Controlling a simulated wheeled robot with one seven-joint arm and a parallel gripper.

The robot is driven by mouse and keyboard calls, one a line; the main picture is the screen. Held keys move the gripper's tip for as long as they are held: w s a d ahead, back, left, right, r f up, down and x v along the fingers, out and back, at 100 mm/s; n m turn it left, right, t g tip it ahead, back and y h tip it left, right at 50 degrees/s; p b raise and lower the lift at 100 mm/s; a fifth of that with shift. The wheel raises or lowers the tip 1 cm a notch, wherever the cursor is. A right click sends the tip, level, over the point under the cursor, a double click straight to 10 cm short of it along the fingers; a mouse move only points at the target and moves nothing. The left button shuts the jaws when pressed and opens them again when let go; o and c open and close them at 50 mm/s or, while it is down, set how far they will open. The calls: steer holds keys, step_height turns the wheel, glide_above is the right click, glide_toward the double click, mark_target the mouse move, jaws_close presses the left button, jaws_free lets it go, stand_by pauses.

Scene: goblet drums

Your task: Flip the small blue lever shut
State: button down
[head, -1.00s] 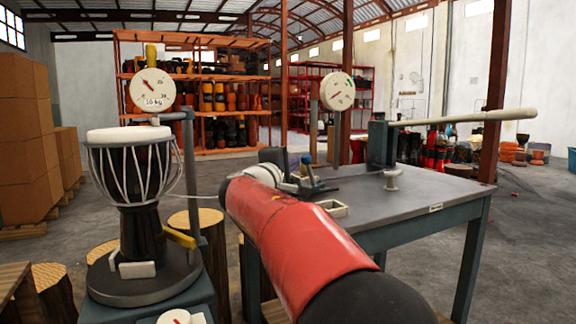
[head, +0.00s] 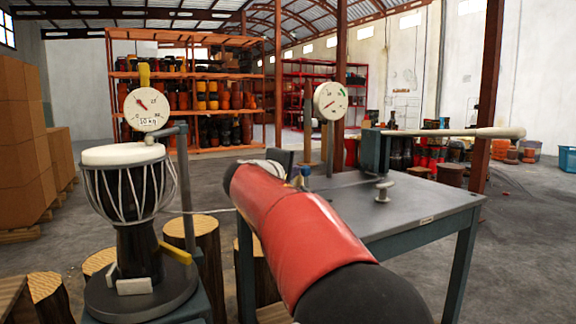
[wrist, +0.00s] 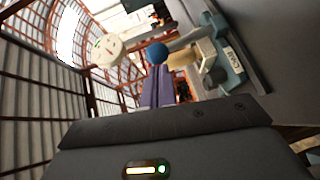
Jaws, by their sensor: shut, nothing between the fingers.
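The small lever shows in the wrist view as a round blue knob (wrist: 157,53). In the head view a small bit of blue lever (head: 305,172) shows just past my red arm, above the grey bench; its base is hidden. My gripper (wrist: 157,70) shows in the wrist view as two purple-grey fingers side by side, shut and empty. Their tips end right at the blue knob; I cannot tell whether they touch it. In the head view my arm hides the gripper's fingers.
The grey bench (head: 425,208) carries a press with a long pale handle (head: 460,132) and a round dial (head: 330,100). A goblet drum (head: 135,210) stands on a scale at the left. Wooden stumps (head: 195,245) stand between.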

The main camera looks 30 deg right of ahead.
mark_target(306, 169)
steer(key=d+y+p, duration=0.1)
steer(key=d+r+m+g+y+p, duration=0.1)
steer(key=p, duration=0.1)
steer(key=d+p, duration=0.1)
steer(key=p, duration=0.1)
steer(key=shift+d+r+m+y, duration=0.15)
steer(key=shift+d+m+y, duration=0.25)
